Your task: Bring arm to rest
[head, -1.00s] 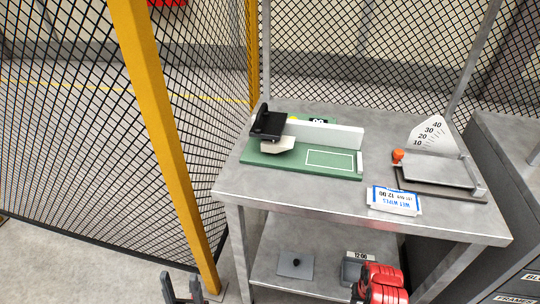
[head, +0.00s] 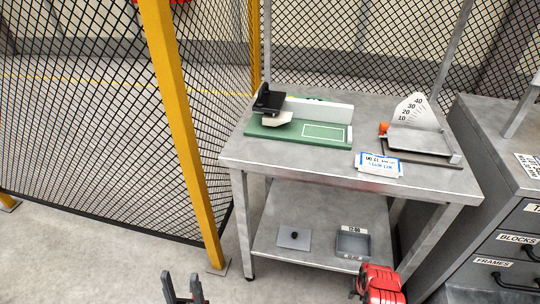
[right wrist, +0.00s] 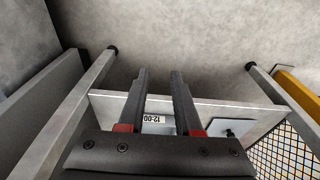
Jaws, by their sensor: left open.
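My left gripper (head: 183,287) shows at the bottom left of the head view. Its two dark fingers stand apart with nothing between them, over bare floor. My right arm shows as a red part (head: 379,284) at the bottom of the head view, in front of the table's lower shelf; its fingertips are not visible there. In the right wrist view, my right gripper (right wrist: 159,74) has two dark fingers apart, with a clear gap and nothing held. Part of the lower shelf (right wrist: 215,107) shows behind them.
A grey metal table (head: 300,160) holds a green fixture (head: 285,133) and an angle-scale device (head: 420,140). Its lower shelf holds a grey plate (head: 294,238) and a tray (head: 352,245). A yellow post (head: 180,130) with mesh fence stands left, a drawer cabinet (head: 500,205) right. Floor at lower left is clear.

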